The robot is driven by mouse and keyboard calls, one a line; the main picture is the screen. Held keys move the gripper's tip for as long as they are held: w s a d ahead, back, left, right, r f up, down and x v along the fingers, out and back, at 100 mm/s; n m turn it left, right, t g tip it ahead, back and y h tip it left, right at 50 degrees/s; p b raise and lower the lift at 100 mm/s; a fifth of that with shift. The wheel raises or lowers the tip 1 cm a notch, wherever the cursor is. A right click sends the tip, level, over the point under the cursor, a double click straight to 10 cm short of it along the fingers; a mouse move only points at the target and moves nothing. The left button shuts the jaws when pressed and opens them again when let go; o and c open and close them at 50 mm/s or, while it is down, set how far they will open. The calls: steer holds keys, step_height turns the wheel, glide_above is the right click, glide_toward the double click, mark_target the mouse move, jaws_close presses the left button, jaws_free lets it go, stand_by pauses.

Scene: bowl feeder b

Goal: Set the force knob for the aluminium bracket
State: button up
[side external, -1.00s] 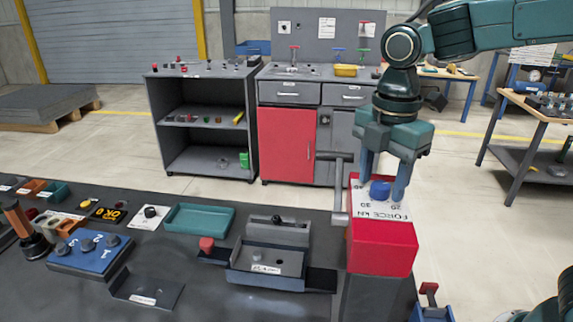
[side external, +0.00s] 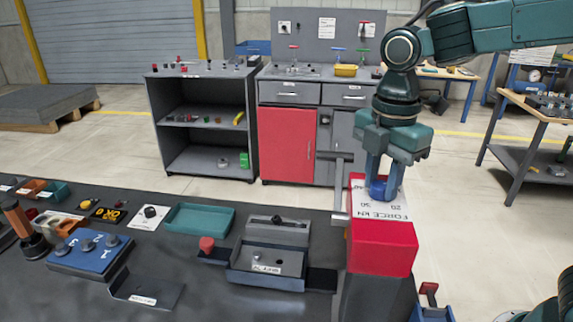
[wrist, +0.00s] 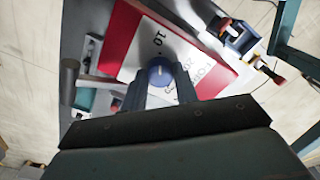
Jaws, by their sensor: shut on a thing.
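The blue force knob (side external: 379,188) sits on the white dial plate (side external: 395,207), lettered FORCE kN, on top of a red box (side external: 382,248). My gripper (side external: 383,189) points down with its fingers shut on the sides of the knob. The wrist view shows the knob (wrist: 161,72) from above, between the fingers, with a pale pointer mark. The number 10 is readable on the plate there. Which mark the pointer meets is too small to tell. I cannot pick out the aluminium bracket for certain.
A grey lever (side external: 340,187) stands just left of the red box. A fixture (side external: 268,262), a red button (side external: 207,244), a teal tray (side external: 200,218) and a blue panel with several knobs (side external: 90,250) lie on the dark bench to the left.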

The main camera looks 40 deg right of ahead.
steer(key=m, duration=0.3)
steer(key=shift+m, duration=0.4)
steer(key=m, duration=0.3)
steer(key=shift+m, duration=0.3)
steer(key=m, duration=0.4)
steer(key=shift+m, duration=0.3)
steer(key=shift+r+m, duration=0.1)
steer(key=shift+m, duration=1.6)
steer(key=o, duration=1)
steer(key=shift+c, duration=0.2)
